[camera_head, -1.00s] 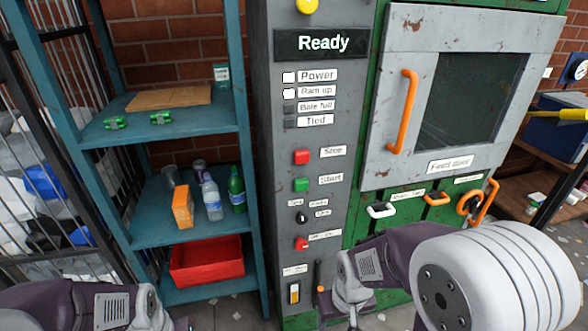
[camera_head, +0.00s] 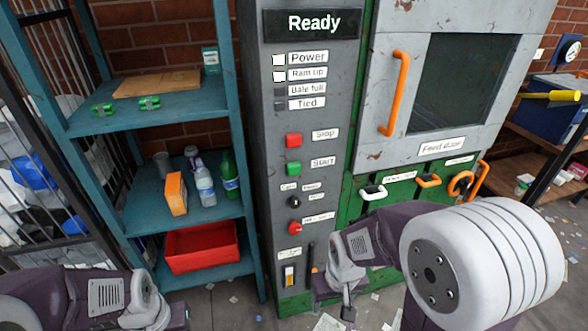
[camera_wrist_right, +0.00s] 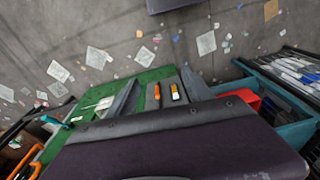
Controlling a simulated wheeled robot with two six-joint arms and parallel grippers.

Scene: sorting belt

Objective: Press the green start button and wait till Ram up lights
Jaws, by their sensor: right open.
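The green start button (camera_head: 293,168) is on the grey control panel (camera_head: 265,130), below the red stop button (camera_head: 294,140). The display (camera_head: 313,23) reads "Ready". The Ram up lamp (camera_head: 279,76) and the Power lamp (camera_head: 279,60) are white; the Bale full and Tied lamps are dark. My right gripper (camera_head: 348,313) is low in front of the panel, apart from the start button and well below it. It is open, with nothing seen in it. My left arm reaches in at lower left; its gripper (camera_head: 178,317) shows too little to read.
A teal shelf (camera_head: 190,115) with bottles, an orange box and a red bin (camera_head: 207,248) stands left of the panel. The feed door (camera_head: 387,95) with its orange handle is at right. The wrist view shows paper scraps on the floor (camera_wrist_right: 130,45).

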